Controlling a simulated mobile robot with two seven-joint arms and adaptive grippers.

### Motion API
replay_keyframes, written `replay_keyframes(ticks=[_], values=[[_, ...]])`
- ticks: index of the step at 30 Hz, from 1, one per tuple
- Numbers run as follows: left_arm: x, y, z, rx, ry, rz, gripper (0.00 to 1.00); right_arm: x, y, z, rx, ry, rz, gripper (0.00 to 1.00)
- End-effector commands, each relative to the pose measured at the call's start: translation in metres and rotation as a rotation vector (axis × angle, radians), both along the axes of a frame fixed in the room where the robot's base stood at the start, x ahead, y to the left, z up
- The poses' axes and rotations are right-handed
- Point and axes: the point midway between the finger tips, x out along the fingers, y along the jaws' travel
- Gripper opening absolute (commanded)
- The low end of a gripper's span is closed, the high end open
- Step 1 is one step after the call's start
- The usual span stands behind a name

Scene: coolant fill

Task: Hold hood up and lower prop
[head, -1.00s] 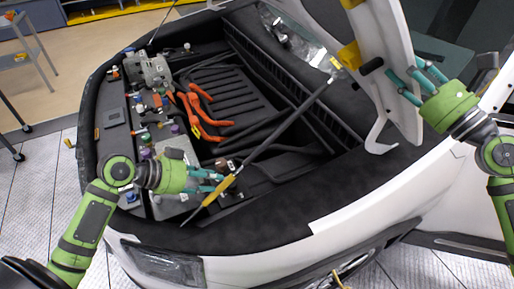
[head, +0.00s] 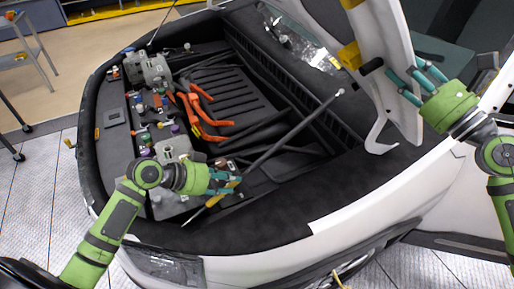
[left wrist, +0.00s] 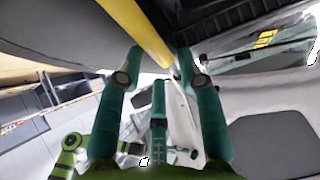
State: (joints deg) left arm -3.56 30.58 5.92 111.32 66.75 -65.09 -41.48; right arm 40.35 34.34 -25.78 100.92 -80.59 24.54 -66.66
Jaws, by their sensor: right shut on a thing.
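The hood (head: 392,60) stands raised at the upper right. My right gripper (head: 400,85) is shut on the hood near its edge. The prop (head: 290,127) is a thin dark rod with a yellow grip (head: 207,201). It slants low over the engine bay, and its upper end (head: 340,92) is free, below and apart from the hood. My left gripper (head: 228,184) is at the yellow grip. In the left wrist view the yellow grip (left wrist: 143,25) passes between my left gripper's spread fingertips (left wrist: 160,62). Whether they clamp it is unclear.
The engine bay holds orange cables (head: 196,112), a grey unit (head: 148,70) and several coloured caps. The front bumper (head: 270,255) and headlight (head: 165,265) lie nearest. A trolley (head: 28,55) stands on the floor at the upper left.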

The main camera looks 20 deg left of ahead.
Motion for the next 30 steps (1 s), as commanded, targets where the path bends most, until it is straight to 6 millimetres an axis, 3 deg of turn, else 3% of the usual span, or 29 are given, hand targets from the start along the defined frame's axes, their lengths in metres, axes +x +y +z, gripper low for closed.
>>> replay_keyframes(ticks=[5, 8, 30], values=[[0.001, 0.001, 0.001, 0.000, -0.003, 0.002, 0.35, 0.001, -0.001, -0.001, -0.005, -0.001, -0.004, 0.00], [0.001, 0.001, 0.001, 0.000, -0.004, 0.003, 0.01, 0.001, -0.001, -0.001, -0.005, -0.001, -0.004, 0.00], [0.010, -0.009, -0.016, 0.063, 0.062, 0.003, 0.00, 0.001, -0.001, -0.001, -0.005, -0.001, -0.004, 0.00]])
